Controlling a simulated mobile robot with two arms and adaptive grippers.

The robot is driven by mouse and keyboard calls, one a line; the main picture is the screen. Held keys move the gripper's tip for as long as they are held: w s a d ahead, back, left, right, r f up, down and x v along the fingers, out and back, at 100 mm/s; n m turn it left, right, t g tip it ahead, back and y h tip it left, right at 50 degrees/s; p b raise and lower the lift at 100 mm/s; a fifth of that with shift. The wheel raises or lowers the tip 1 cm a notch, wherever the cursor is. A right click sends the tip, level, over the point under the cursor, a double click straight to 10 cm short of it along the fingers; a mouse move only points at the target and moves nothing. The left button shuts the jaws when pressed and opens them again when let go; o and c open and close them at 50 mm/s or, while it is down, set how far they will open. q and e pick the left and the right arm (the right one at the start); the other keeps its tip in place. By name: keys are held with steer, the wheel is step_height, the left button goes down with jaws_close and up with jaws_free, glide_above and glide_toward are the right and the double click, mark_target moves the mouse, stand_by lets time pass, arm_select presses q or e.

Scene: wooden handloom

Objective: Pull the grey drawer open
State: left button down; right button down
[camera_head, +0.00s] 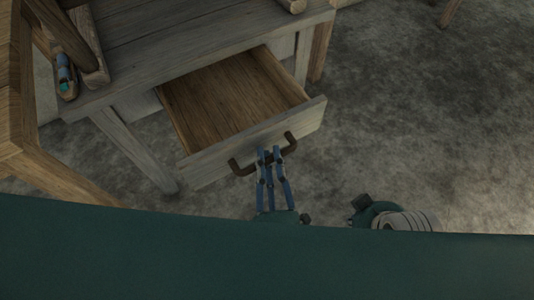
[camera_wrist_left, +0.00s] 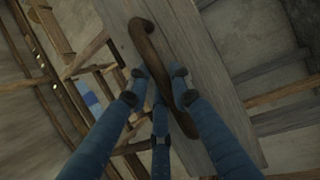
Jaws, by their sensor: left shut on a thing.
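The grey drawer (camera_head: 203,163) is pulled out of the grey table, and its bare brown inside shows in the head view. A dark curved handle (camera_head: 290,143) is on its front. My left gripper (camera_head: 268,157) has its blue fingers shut on the handle, near its middle. In the left wrist view the fingers (camera_wrist_left: 160,86) close around the handle (camera_wrist_left: 147,42), with the grey drawer front (camera_wrist_left: 190,45) behind it. My right gripper is not clearly in view; only a dark green and grey part of my right arm shows at the lower right of the head view.
The grey table (camera_head: 190,45) stands behind the drawer, with its leg (camera_head: 135,150) at the left. A wooden frame (camera_head: 50,175) stands at the far left. A shuttle-like piece with blue (camera_head: 65,75) lies on the table's left end. The floor (camera_head: 420,120) at right is clear.

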arm_select(q)
steer(key=shift+a+f, duration=0.1)
steer(key=c, duration=1.5)
jaws_free()
steer(key=shift+c, duration=0.2)
